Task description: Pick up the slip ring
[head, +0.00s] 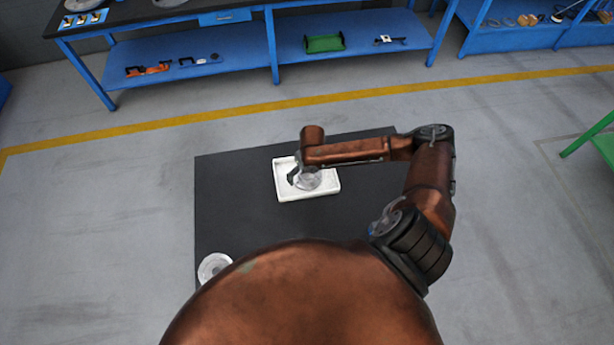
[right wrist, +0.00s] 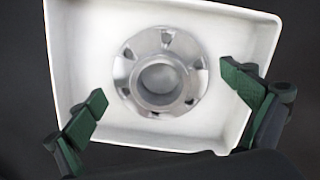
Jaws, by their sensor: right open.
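The slip ring (right wrist: 189,87), a silvery flanged ring with a round raised hub and several dark slots, lies in a white tray (right wrist: 72,30) in the right wrist view. In the head view the ring (head: 311,181) shows partly in the white tray (head: 318,193), beneath my right arm's end. My right gripper (right wrist: 166,100) is open, its green-padded fingers on either side of the ring and apart from it, over the tray. In the head view the right gripper (head: 295,177) is mostly hidden by the wrist. My left gripper is not in view.
The tray stands on a dark table (head: 235,195). Another round, light-grey part (head: 214,267) lies at the table's left front, partly hidden by my body. Blue shelving (head: 240,60) with various parts stands at the back, beyond a yellow floor line. The table left of the tray is clear.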

